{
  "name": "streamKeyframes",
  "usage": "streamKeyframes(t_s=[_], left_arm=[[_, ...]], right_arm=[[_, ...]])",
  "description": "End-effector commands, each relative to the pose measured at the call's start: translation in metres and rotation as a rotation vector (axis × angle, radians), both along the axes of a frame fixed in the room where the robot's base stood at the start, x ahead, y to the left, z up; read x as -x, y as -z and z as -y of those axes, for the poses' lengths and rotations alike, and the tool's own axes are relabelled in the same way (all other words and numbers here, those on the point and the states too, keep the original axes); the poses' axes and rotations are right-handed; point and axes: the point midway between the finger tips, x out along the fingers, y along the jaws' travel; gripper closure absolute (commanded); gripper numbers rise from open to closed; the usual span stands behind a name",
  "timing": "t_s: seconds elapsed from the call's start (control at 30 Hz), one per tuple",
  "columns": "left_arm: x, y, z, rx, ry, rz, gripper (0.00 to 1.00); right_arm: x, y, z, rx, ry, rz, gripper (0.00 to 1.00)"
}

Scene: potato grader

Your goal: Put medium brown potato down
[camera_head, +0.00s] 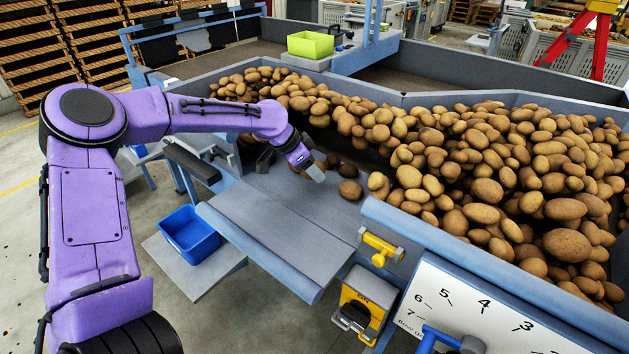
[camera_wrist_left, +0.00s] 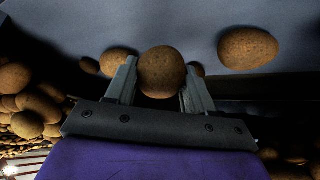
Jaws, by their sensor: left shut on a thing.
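My left gripper (camera_head: 318,172) reaches in from the left over the grey bed at the near edge of the potato heap. In the left wrist view its two fingers (camera_wrist_left: 160,88) are closed on the sides of a round brown potato (camera_wrist_left: 162,70). In the head view I cannot clearly tell the held potato from those around the gripper. Loose potatoes lie close by on the bed, one at its right front (camera_head: 350,190) and another in the wrist view (camera_wrist_left: 247,48). Whether the held potato touches the bed is unclear. My right gripper is not in view.
A large potato heap (camera_head: 480,165) fills the bed to the right and behind. A grey sloping plate (camera_head: 275,235), a blue bin (camera_head: 190,233) and a yellow-handled fitting (camera_head: 382,248) are nearer. A green bin (camera_head: 310,44) stands behind. The bed in front of the gripper is mostly bare.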

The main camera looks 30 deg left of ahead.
Motion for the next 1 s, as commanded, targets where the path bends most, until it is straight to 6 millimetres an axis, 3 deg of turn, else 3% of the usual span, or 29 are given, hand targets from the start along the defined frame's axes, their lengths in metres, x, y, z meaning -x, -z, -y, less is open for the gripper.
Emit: streamKeyframes(t_s=[0.3,0.67,0.7,0.77,1.0], left_arm=[[-0.009,0.038,0.002,0.000,-0.002,-0.001,0.79],[-0.010,0.046,0.002,-0.001,0.000,0.002,0.79],[-0.010,0.046,0.002,-0.001,0.000,0.002,0.41],[-0.010,0.045,0.002,-0.001,0.000,0.002,0.21],[-0.009,0.045,0.002,-0.001,0.000,0.002,0.20]], right_arm=[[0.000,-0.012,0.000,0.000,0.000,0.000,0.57],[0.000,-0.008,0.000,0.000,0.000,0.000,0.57],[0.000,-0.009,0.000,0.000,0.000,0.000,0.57],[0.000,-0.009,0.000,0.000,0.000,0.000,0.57],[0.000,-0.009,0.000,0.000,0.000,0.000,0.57]])
